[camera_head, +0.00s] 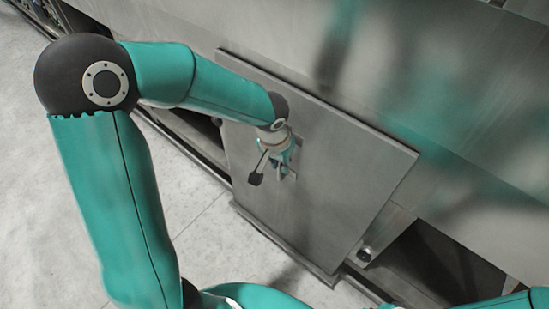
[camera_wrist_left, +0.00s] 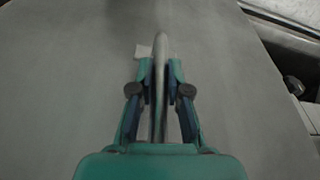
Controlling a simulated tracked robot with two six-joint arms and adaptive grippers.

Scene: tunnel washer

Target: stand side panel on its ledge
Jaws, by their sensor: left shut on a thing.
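The side panel (camera_head: 335,200) is a flat grey plate, upright and tilted in the picture, in front of the washer's side. It also fills most of the left wrist view (camera_wrist_left: 60,80). My left gripper (camera_head: 284,172) is at the panel's upper left face. In the left wrist view its two fingers (camera_wrist_left: 160,92) are closed on the panel's thin upright handle (camera_wrist_left: 160,60). The ledge (camera_head: 283,247) is a narrow strip along the panel's lower edge. I cannot tell whether the panel touches it. My right gripper is out of view.
The washer's grey wall (camera_head: 440,90) stands behind the panel. A dark opening (camera_head: 430,265) lies low to the right of the panel, with a small round fitting (camera_head: 366,254) beside it. The pale floor (camera_head: 215,250) in front of the ledge is clear.

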